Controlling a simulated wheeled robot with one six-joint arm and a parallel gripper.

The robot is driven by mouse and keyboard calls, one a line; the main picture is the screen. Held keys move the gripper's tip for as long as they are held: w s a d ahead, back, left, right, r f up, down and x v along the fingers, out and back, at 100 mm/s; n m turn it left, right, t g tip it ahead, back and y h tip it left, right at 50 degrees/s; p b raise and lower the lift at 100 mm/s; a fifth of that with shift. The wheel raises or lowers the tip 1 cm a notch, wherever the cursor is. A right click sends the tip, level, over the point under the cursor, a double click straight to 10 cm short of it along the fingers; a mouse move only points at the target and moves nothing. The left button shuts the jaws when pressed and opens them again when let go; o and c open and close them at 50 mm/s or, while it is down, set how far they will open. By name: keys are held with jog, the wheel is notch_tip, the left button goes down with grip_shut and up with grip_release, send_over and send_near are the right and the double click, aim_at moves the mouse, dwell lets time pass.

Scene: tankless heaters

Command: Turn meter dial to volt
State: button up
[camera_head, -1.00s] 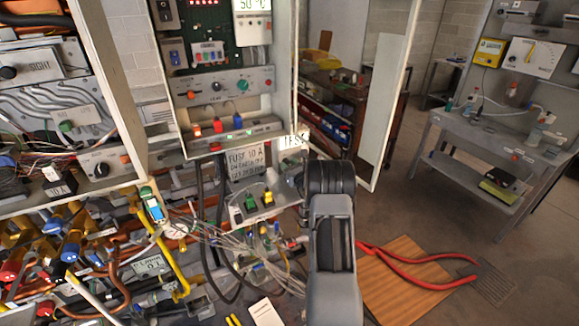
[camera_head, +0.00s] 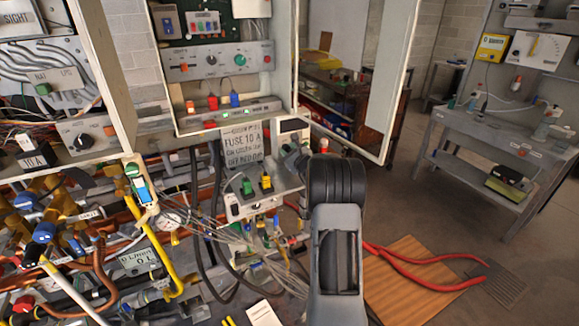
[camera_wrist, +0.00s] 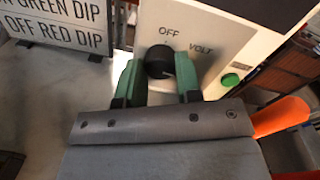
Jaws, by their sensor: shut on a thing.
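The meter's black round dial (camera_wrist: 160,60) shows in the wrist view on a pale panel (camera_wrist: 205,25), below the printed words OFF and VOLT. My gripper (camera_wrist: 158,72) has its two green fingers on either side of the dial, shut on it. No pointer mark on the dial can be made out, so I cannot tell which word it faces. A green button (camera_wrist: 230,80) sits to the right on the same panel. In the head view the top of the meter (camera_head: 293,125) shows beyond my arm; the dial and fingertips are hidden there.
A sign reading FUSE 10 A (camera_head: 242,147) stands left of the meter. Below it is a small box (camera_head: 250,203) with green and yellow switches, beside loose wires. Open floor lies beyond.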

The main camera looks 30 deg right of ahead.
jog(key=n+b, duration=0.2)
jog(key=b, duration=0.2)
jog(key=f+n+b, duration=0.1)
jog(key=n+b, duration=0.1)
jog(key=b, duration=0.3)
jog(key=n+b, duration=0.1)
jog(key=b, duration=0.1)
jog(key=n+b, duration=0.2)
jog(key=b, duration=0.1)
jog(key=shift+r, duration=0.35)
jog(key=shift+a+r+n+b, duration=0.1)
jog(key=shift+r+n+b, duration=0.05)
jog(key=shift+n+b, duration=0.2)
jog(key=o, duration=0.9)
jog(key=shift+s, duration=0.1)
jog(key=s, duration=0.4)
jog(key=s+a+b, duration=0.1)
jog(key=s, duration=0.4)
jog(key=s+b, duration=0.1)
jog(key=s, duration=0.3)
jog(key=shift+s+a+r, duration=0.25)
jog(key=shift+s+r, duration=0.05)
